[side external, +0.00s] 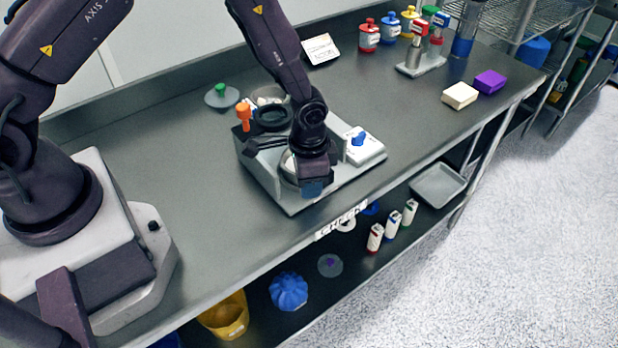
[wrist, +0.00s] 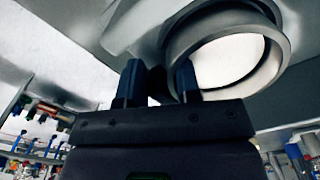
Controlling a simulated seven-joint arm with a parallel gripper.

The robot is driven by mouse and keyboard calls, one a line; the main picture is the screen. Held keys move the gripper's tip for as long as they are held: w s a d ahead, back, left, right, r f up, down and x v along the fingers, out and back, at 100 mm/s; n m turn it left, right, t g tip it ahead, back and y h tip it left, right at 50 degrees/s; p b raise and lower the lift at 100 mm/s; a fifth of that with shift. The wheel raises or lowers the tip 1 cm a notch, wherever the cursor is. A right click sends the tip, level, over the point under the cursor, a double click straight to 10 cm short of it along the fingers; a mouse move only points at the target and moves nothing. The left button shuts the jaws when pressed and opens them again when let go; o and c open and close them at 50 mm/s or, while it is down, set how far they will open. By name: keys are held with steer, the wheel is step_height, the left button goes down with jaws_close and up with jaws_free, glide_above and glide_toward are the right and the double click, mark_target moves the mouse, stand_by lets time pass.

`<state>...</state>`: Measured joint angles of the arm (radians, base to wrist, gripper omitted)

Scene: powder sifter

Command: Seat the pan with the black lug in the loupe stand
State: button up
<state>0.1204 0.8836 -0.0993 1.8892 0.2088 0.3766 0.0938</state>
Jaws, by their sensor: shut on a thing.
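My gripper (wrist: 155,85) is shut on a dark lug (wrist: 157,80), which joins a round grey pan (wrist: 281,60) with a pale middle in the wrist view. In the side view my gripper (side external: 312,187) points down over the front of a grey stand (side external: 262,178). Part of the pan (side external: 287,162) shows to its left, low over or on the stand; I cannot tell whether it is seated. A black loupe ring (side external: 272,117) is at the back of the stand. My wrist hides the lug and much of the pan there.
An orange knob (side external: 243,114) rises at the stand's back left, and a white block with a blue knob (side external: 362,147) is on its right. Another round dish (side external: 266,92) and a green-knobbed lid (side external: 222,96) lie behind. The bench (side external: 170,190) to the left is clear.

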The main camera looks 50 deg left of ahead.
steer(key=o, duration=1.1)
steer(key=shift+c, duration=0.2)
step_height(320, 180, up, 13)
steer(key=s+a+r+n+t, duration=0.2)
steer(key=s+a+r, duration=0.2)
steer(key=s+r, duration=0.5)
steer(key=s+a+r+n+t, duration=0.3)
steer(key=s+r, duration=0.6)
steer(key=r, duration=0.2)
steer(key=shift+a+t, duration=0.3)
steer(key=shift+a, duration=0.1)
